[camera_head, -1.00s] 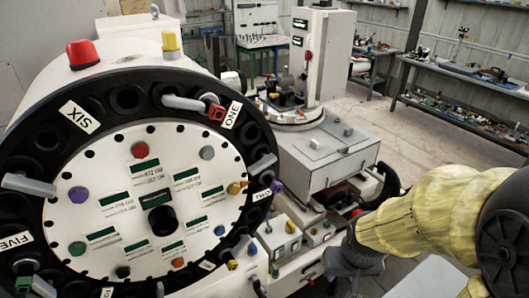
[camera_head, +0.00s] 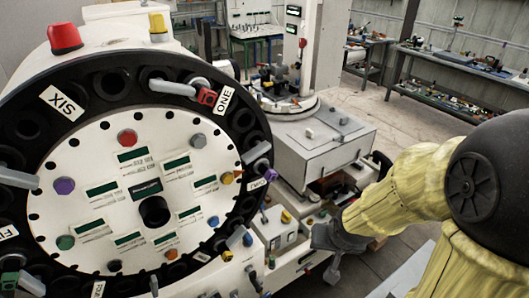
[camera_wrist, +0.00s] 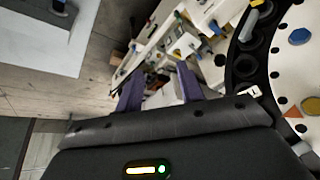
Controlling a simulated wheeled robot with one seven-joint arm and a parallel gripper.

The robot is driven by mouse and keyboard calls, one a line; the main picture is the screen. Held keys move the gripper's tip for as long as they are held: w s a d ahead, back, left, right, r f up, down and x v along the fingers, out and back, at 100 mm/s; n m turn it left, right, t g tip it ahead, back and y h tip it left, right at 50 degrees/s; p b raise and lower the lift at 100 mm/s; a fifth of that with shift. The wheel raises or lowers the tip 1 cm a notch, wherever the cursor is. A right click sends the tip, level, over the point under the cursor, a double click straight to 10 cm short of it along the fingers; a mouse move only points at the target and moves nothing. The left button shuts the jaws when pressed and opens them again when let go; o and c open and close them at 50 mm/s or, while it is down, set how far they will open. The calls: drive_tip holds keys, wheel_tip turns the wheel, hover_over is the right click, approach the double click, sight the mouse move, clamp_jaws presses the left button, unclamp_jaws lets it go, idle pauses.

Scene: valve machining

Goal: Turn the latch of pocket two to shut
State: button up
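A large drum (camera_head: 130,126) with a black rim and numbered pockets fills the left of the head view. The label TWO (camera_head: 258,184) is at its right edge. My gripper (camera_head: 338,238) is right of and below pocket two, apart from the drum. In the wrist view my gripper (camera_wrist: 158,90) has its two purple fingers spread, with nothing between them. The drum rim (camera_wrist: 244,68) and one lever (camera_wrist: 242,24) show there at right; I cannot tell which pocket it belongs to.
A grey machine box (camera_head: 320,147) stands behind my gripper. White housings with small buttons (camera_head: 280,232) lie between the drum and my gripper. Workbenches (camera_head: 440,88) line the back wall. Open floor (camera_head: 405,120) lies between the machine box and the benches.

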drive_tip(key=w+a+m+t+y+b, duration=0.3)
drive_tip(key=w+a+t+y+b, duration=0.15)
drive_tip(key=w, duration=0.35)
wheel_tip(320, 180, up, 12)
drive_tip(key=a+m+t+y+b, duration=0.2)
drive_tip(key=m+t+y, duration=0.1)
drive_tip(key=t+y, duration=0.2)
drive_tip(key=shift+w+r+t, duration=0.25)
drive_tip(key=shift+w+t, duration=0.05)
drive_tip(key=shift+t, duration=0.05)
drive_tip(key=shift+r, duration=0.2)
